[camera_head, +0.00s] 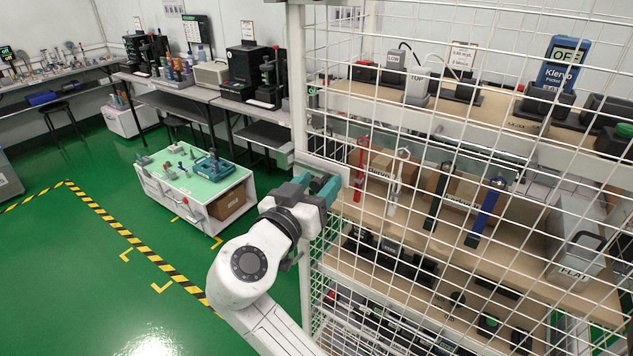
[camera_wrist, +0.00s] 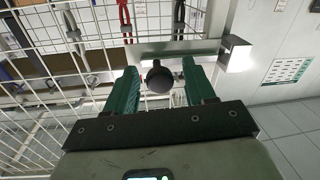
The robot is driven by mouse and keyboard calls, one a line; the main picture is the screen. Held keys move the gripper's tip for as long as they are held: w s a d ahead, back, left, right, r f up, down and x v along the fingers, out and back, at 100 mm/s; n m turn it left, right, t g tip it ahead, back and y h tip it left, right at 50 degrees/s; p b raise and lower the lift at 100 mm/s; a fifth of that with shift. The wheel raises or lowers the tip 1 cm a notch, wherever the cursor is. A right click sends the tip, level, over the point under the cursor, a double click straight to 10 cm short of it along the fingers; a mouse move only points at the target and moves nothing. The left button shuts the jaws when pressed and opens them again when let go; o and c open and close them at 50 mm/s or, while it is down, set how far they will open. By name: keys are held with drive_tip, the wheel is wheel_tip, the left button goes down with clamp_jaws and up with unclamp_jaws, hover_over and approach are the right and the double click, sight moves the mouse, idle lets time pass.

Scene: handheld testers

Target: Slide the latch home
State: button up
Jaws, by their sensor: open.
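The latch shows in the wrist view as a flat metal bar (camera_wrist: 205,48) with a round black knob (camera_wrist: 158,79) standing out from it. A pale block (camera_wrist: 237,53) sits at the bar's right end. In the head view the latch plate (camera_head: 318,166) is on the mesh cage door's post side, partly hidden by my gripper (camera_head: 326,188). My gripper has teal fingers and is open. In the wrist view my gripper (camera_wrist: 160,70) has one finger on each side of the knob, with gaps visible, so neither finger looks closed on it.
The white wire mesh (camera_head: 470,150) fills the right side, with shelves of tools and testers behind it. A white post (camera_head: 298,90) stands beside the latch. A low green-topped table (camera_head: 195,180) stands at left. The green floor (camera_head: 80,270) in front is clear.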

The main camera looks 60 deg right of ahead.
drive_tip(key=shift+d, duration=0.1)
drive_tip(key=shift+c, duration=0.4)
clamp_jaws()
